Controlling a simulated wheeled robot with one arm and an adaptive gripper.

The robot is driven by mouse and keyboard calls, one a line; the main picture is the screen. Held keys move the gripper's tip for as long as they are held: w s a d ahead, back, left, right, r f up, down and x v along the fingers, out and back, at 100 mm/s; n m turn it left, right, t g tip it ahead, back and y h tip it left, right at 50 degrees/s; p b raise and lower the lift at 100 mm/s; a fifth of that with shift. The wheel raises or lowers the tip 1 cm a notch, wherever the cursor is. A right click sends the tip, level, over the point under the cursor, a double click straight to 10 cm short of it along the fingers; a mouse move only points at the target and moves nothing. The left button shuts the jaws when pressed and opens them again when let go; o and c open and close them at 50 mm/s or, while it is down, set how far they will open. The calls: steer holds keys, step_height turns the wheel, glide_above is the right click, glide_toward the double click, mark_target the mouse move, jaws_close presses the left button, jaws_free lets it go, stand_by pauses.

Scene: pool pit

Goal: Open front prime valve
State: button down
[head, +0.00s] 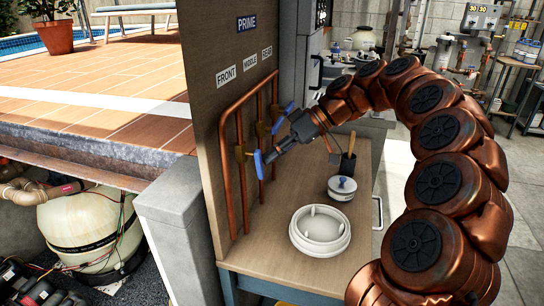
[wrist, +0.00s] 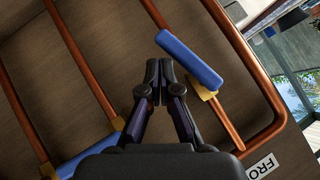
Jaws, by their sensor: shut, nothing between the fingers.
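In the wrist view the blue lever (wrist: 190,58) slants across the pipe at an acute angle, beside the brass body (wrist: 207,94). My gripper (head: 269,156) is shut and empty, its tips close beside the lever. In the wrist view the closed fingertips (wrist: 160,68) are just below the lever's far end; I cannot tell whether they touch it.
The middle valve (head: 263,130) and rear lever (head: 290,107) are close behind my gripper. Another blue lever (wrist: 92,153) lies crosswise at the wrist view's lower left.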

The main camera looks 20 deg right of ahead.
steer(key=w+v, duration=0.1)
steer(key=v, duration=0.6)
steer(key=shift+s+d, duration=0.2)
steer(key=shift+s, duration=0.35)
steer(key=shift+r, duration=0.1)
stand_by(0.8)
